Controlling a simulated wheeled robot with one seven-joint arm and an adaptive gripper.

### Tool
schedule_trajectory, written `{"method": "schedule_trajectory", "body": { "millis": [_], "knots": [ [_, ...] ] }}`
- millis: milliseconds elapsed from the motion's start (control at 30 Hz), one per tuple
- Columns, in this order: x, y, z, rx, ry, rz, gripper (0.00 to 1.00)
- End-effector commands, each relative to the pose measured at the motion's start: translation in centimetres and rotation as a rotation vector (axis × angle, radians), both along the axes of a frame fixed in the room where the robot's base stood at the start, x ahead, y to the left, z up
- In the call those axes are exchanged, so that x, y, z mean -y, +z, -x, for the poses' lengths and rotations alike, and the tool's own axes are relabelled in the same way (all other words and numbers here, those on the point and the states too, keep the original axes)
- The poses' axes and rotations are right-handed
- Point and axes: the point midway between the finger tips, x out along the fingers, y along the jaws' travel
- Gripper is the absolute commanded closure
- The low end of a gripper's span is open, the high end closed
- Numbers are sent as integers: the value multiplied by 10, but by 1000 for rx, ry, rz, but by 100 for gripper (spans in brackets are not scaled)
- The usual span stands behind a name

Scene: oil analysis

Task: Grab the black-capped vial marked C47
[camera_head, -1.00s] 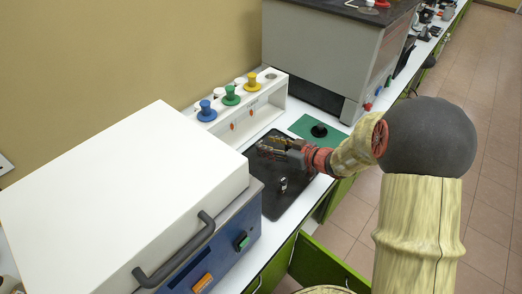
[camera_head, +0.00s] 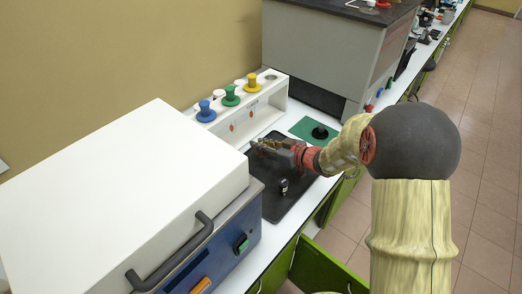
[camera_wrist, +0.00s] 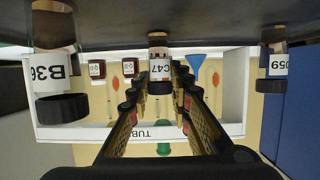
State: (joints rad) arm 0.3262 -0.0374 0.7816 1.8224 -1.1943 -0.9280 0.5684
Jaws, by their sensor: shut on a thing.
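The vial marked C47 (camera_wrist: 160,67) has a white label and a dark cap. It sits in the middle of the wrist view, which is upside down, so its cap points to the picture's bottom. My gripper (camera_wrist: 159,88) is shut on it, with a finger on each side near the cap. In the head view my gripper (camera_head: 262,147) is over the far part of the black mat (camera_head: 294,205), and the held vial cannot be made out there. Whether the vial's base touches the mat is unclear.
Vials B36 (camera_wrist: 60,72) and one marked 059 (camera_wrist: 275,66) stand either side in the wrist view. A white-lidded machine (camera_head: 130,195) is at left. A green pad (camera_head: 309,128) with a black object lies beyond.

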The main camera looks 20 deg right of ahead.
Motion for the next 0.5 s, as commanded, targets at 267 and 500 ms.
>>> {"method": "schedule_trajectory", "body": {
  "millis": [267,500],
  "knots": [
    [0,0,0,0,0,0,100],
    [0,0,0,0,0,0,100]
  ]
}}
